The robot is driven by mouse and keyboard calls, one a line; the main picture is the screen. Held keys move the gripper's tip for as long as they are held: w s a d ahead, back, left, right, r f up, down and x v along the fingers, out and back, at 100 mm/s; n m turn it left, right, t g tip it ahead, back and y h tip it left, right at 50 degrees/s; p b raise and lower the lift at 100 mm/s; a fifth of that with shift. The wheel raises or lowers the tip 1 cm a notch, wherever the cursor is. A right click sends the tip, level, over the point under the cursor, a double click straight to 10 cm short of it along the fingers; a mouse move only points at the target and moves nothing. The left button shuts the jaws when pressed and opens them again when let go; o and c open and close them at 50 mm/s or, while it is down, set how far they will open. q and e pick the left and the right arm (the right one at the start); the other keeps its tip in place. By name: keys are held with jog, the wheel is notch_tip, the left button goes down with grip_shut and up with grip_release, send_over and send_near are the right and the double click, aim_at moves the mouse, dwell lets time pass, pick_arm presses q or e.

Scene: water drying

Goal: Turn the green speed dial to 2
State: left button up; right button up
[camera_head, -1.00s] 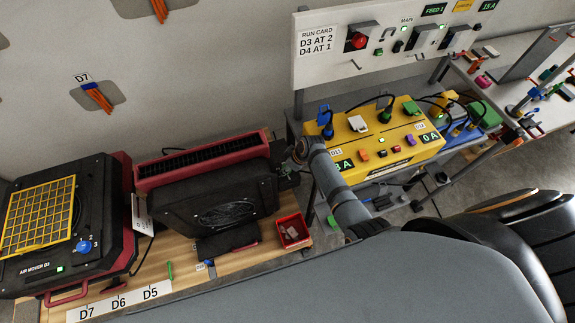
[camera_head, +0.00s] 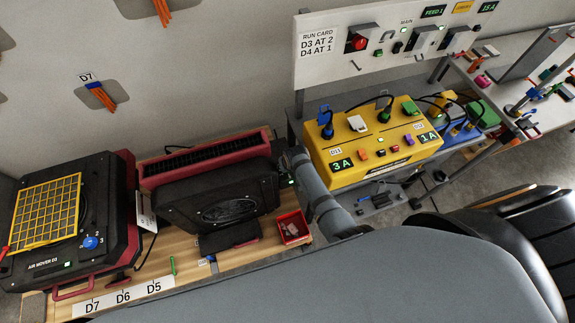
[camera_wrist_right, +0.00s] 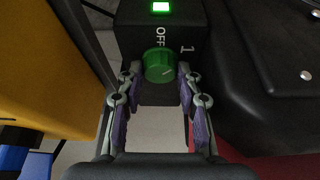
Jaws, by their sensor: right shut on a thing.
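The green speed dial (camera_wrist_right: 157,64) is a round ribbed knob on a dark control box. The labels OFF and 1 show beside it; no 2 is in view. A faint pale mark shows at its lower right side. My right gripper (camera_wrist_right: 158,76) is shut on the dial, one finger at each side. The green lamp (camera_wrist_right: 161,7) above it is lit. In the head view, the black air mover (camera_head: 180,197) stands on the bench, and my right arm hides the dial and fingertips. My left gripper is not in view.
A yellow power box (camera_head: 340,180) stands right of my arm, its displays reading 3 A and 1 A. A red bin (camera_head: 283,238) sits near the bench's front. Air mover D3 (camera_head: 120,240), with a blue dial (camera_head: 90,242), stands at the left. The run card (camera_head: 318,42) reads D4 AT 1.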

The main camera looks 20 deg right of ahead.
dwell(0.4)
jog(key=o, duration=1.1)
jog(key=shift+o, duration=0.2)
